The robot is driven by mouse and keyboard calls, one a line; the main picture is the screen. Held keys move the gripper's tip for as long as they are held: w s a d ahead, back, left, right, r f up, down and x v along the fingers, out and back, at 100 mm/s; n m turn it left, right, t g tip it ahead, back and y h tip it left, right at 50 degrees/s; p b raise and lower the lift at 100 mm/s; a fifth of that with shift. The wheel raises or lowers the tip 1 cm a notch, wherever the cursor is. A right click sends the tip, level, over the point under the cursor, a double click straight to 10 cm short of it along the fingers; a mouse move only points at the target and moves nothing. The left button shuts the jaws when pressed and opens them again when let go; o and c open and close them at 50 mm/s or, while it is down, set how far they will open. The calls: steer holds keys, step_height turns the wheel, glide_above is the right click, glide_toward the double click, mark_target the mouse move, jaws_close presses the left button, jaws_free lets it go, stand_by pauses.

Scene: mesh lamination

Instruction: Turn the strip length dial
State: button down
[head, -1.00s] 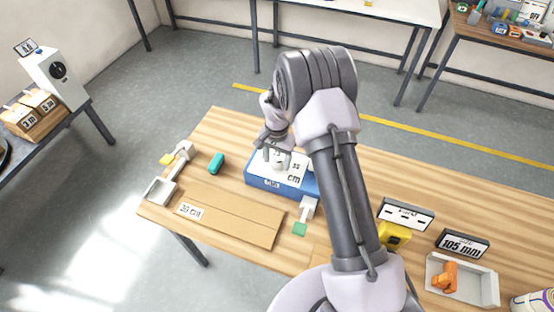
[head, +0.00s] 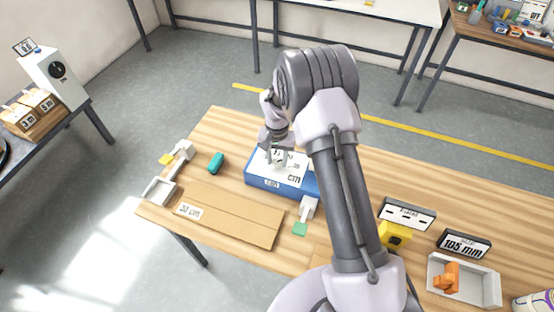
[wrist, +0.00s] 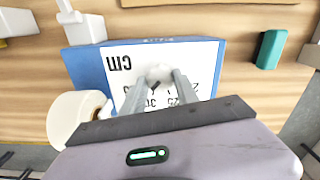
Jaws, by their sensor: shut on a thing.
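The strip length dial unit is a blue box (head: 268,182) with a white top face marked cm, standing on the wooden table. In the head view my gripper (head: 277,158) is over the box's top face, and the hand and arm hide part of the box.
A brown board labelled 30 cm (head: 230,215) lies in front of the box. A teal block (head: 216,162) stands left of it. A small green-tipped lever (head: 300,228) sticks out at its front right. A yellow device (head: 394,234) and a grey tray (head: 484,290) are at the right.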

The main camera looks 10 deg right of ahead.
mark_target(277, 162)
steer(key=shift+n, duration=2.3)
steer(key=c, duration=0.9)
jaws_free()
steer(key=shift+r, duration=0.1)
step_height(277, 162, up, 17)
steer(key=shift+r+p, duration=0.15)
steer(key=shift+p, duration=1)
